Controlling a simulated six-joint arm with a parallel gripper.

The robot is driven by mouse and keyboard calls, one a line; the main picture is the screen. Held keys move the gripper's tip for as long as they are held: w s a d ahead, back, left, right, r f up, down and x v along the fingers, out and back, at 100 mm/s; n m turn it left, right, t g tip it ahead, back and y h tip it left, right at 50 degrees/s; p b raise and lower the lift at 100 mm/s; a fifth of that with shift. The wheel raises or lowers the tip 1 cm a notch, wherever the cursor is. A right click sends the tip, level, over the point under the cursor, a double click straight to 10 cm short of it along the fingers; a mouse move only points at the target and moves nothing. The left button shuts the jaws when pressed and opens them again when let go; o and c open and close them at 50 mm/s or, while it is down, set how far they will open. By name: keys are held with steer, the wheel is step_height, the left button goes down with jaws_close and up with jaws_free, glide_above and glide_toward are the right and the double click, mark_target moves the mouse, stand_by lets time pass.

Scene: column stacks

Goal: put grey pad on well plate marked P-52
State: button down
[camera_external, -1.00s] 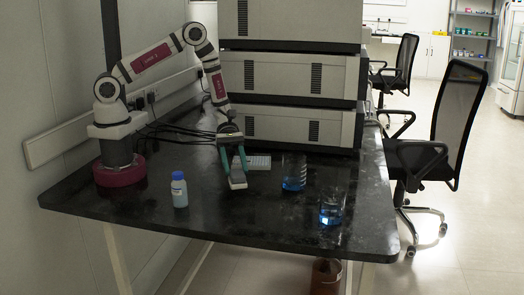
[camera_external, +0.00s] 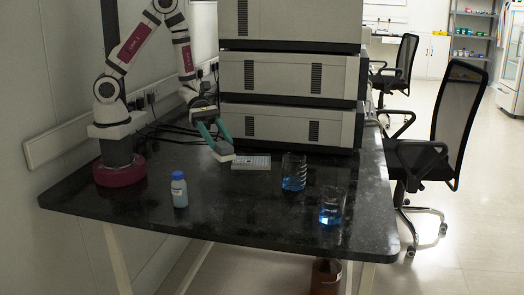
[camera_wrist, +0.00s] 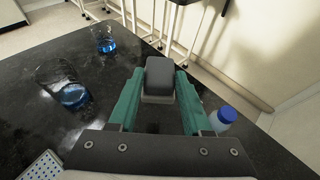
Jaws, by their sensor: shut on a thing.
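My gripper (camera_external: 221,145) has its green fingers shut on the grey pad (camera_external: 223,154). In the external view the pad hangs just left of the well plate (camera_external: 251,163), apart from it in the picture. The well plate is a pale, flat tray of small wells on the black bench, in front of the stacked instruments. In the wrist view the dark grey pad (camera_wrist: 159,72) sits between the fingertips. A corner of the well plate (camera_wrist: 42,168) shows at the lower left there. No P-52 marking is legible.
Two glass beakers with blue liquid stand right of the plate, one nearer (camera_external: 332,208) and one farther (camera_external: 294,174). A blue-capped bottle (camera_external: 179,190) stands front left. The middle front of the black bench (camera_external: 245,212) is clear.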

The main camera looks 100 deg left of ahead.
steer(key=a+r+n+t+y, duration=0.1)
steer(key=a+n+t+y, duration=0.3)
steer(key=a, duration=0.7)
glide_above(244, 156)
steer(key=shift+n+g, duration=0.3)
steer(key=shift+g, duration=0.1)
step_height(244, 156, down, 6)
steer(key=shift+f, duration=0.1)
steer(key=shift+a+f, duration=0.15)
steer(key=shift+f, duration=2)
steer(key=shift+f, duration=0.1)
steer(key=shift+c, duration=1.7)
jaws_free()
